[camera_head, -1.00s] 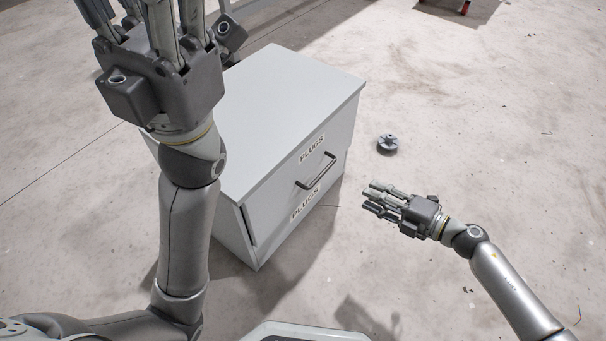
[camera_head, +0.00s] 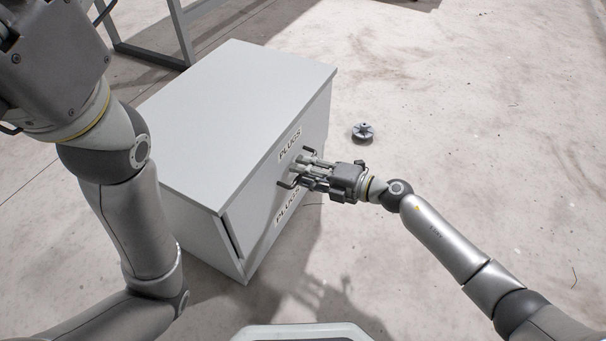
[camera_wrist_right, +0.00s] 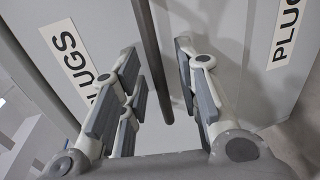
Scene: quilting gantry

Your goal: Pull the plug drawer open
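The plug drawer is in a light grey cabinet (camera_head: 235,105) and bears PLUGS labels (camera_head: 290,143). A narrow dark seam shows at the front panel's left edge. The drawer's dark bar handle (camera_head: 287,184) is partly hidden by my right gripper (camera_head: 299,171) in the head view. In the right wrist view the handle (camera_wrist_right: 152,70) runs between the parted fingers of the right gripper (camera_wrist_right: 160,65), with visible gaps on both sides. My left gripper's body (camera_head: 50,65) is at the head view's upper left. Its fingers are out of frame.
A small grey wheel-like part (camera_head: 363,131) lies on the floor right of the cabinet. A grey metal frame (camera_head: 150,50) stands behind the cabinet. The concrete floor in front and to the right is mostly clear.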

